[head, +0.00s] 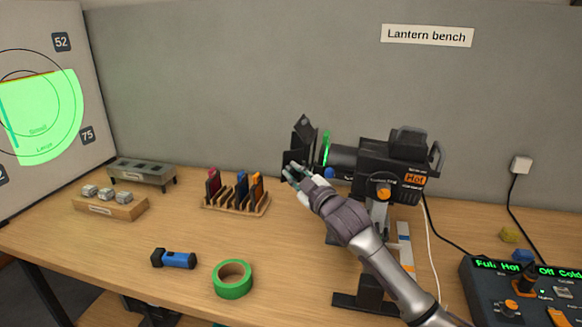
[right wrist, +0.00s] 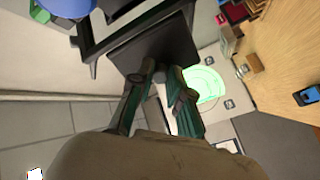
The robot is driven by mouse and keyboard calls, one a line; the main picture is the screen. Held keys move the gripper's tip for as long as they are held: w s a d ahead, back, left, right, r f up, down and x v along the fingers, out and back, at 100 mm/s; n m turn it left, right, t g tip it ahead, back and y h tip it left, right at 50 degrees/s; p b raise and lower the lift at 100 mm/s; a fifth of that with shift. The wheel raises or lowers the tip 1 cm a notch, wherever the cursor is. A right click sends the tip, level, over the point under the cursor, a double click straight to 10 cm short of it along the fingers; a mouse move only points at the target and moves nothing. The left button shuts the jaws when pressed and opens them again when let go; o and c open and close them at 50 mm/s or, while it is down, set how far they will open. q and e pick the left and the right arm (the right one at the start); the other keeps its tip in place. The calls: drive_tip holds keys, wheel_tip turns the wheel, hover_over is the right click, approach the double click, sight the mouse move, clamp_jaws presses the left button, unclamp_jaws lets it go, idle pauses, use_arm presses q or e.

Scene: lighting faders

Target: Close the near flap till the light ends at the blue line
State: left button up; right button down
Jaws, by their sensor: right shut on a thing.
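The black lantern (head: 390,158) stands at the right on its stand, with dark flaps (head: 303,135) at its front end, facing left. My right gripper (head: 291,174) is at the near side of this front end, shut on the near flap. In the right wrist view the near flap (right wrist: 160,50) is a dark plate at the fingertips (right wrist: 163,75). On the screen at the left is a green light patch (head: 55,110) with a straight top edge along a reddish line. A blue-green line (head: 8,122) lies at its left part; the exact gap there is unclear. My left gripper is not in view.
A rack of coloured slides (head: 236,210) stands left of the lantern. A green tape roll (head: 232,279), a blue torch (head: 174,259) and a wooden block with several grey pieces (head: 110,210) are on the table. A control desk (head: 520,290) is at the right.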

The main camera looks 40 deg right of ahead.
drive_tip(key=shift+s+d+n+y, duration=0.1)
drive_tip(key=shift+s+n+y, duration=0.1)
drive_tip(key=shift+n+y, duration=0.45)
drive_tip(key=c, duration=1.1)
unclamp_jaws()
drive_tip(key=shift+s, duration=0.1)
drive_tip(key=s+f, duration=0.1)
drive_tip(key=s, duration=1)
drive_tip(key=shift+s, duration=0.4)
